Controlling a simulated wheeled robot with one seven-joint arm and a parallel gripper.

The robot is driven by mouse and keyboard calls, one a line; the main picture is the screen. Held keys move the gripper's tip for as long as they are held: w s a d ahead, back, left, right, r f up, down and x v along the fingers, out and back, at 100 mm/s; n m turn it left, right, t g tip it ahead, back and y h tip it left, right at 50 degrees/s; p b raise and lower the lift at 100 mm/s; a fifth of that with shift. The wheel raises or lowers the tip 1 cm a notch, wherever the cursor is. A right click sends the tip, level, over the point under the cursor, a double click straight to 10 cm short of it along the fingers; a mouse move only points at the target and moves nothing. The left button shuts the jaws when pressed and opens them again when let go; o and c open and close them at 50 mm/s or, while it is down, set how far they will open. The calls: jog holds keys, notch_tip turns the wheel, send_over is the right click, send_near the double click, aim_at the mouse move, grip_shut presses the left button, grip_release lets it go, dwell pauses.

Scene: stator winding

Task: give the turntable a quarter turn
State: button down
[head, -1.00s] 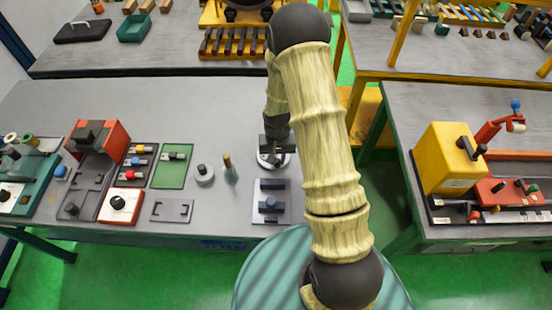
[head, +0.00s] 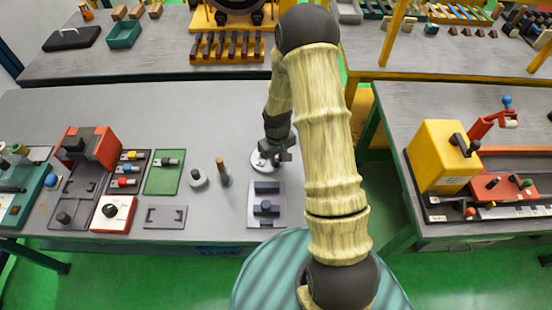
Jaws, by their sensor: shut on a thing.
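The turntable (head: 258,161) is a small pale round disc on the grey bench, near its right end. My gripper (head: 277,154) is low over the disc's right side and is turned at a slant. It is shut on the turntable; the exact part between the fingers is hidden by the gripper. The left part of the disc shows clear of the fingers.
A grey plate with dark blocks (head: 266,209) lies just in front of the turntable. The bench behind is clear.

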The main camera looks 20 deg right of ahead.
jog(key=shift+w+d+n, duration=0.25)
jog(key=shift+n, duration=0.6)
jog(key=shift+w+d+n, duration=0.2)
jog(key=shift+w+n, duration=0.05)
jog(key=shift+n, duration=0.55)
jog(key=shift+w+d+n, duration=0.25)
jog(key=shift+n, duration=0.6)
jog(key=shift+w+d+n+p, duration=0.15)
jog(key=shift+w+n+p, duration=0.1)
jog(key=shift+n, duration=0.45)
jog(key=shift+w+d+n+p, duration=0.1)
jog(key=shift+w+n+p, duration=0.15)
jog(key=shift+n, duration=0.45)
jog(key=shift+w+n, duration=0.1)
jog(key=shift+n, duration=0.2)
jog(key=c, duration=1.3)
grip_release()
jog(key=shift+o, duration=0.2)
jog(key=shift+d, duration=0.1)
notch_tip(320, 180, up, 17)
jog(key=b, duration=0.2)
jog(key=shift+r, duration=0.2)
